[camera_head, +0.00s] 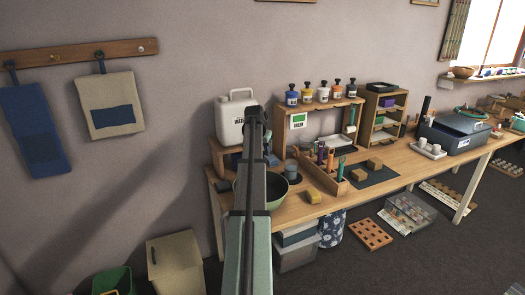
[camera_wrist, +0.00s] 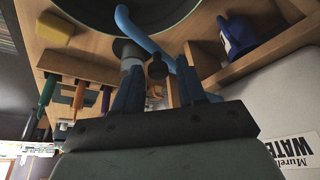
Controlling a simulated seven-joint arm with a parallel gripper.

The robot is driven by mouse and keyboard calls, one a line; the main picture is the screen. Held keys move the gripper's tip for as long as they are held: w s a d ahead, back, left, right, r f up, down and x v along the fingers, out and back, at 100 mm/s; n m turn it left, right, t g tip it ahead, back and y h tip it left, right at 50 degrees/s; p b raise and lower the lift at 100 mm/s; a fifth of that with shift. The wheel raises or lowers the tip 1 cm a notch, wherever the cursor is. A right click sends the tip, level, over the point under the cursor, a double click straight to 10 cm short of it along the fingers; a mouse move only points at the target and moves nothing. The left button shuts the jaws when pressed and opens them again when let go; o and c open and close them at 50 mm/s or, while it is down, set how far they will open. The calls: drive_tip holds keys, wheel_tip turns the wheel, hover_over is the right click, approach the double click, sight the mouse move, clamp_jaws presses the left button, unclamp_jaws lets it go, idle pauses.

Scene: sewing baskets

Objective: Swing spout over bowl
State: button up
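The blue bent spout (camera_wrist: 146,36) shows in the wrist view, running from over the bowl down toward my fingers. Its lower end is close to my right-hand finger; I cannot tell if they touch. The bowl (camera_wrist: 190,10) is a wide dark round shape at the top of that view. In the head view the green bowl (camera_head: 283,200) sits on the bench, partly hidden behind my arm. My gripper (camera_wrist: 158,75) has its two blue fingers apart, with a gap between them. In the head view my arm hides the spout.
A white water container (camera_head: 232,122) stands on a wooden stand left of my arm; it also shows in the wrist view (camera_wrist: 285,120). A wooden tool holder (camera_head: 334,181), a yellow block (camera_head: 314,196) and a dark mug (camera_head: 291,171) are close on the right.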

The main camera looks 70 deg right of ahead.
drive_tip(key=shift+o, duration=0.7)
drive_tip(key=v, duration=1.4)
drive_tip(key=shift+f, duration=0.15)
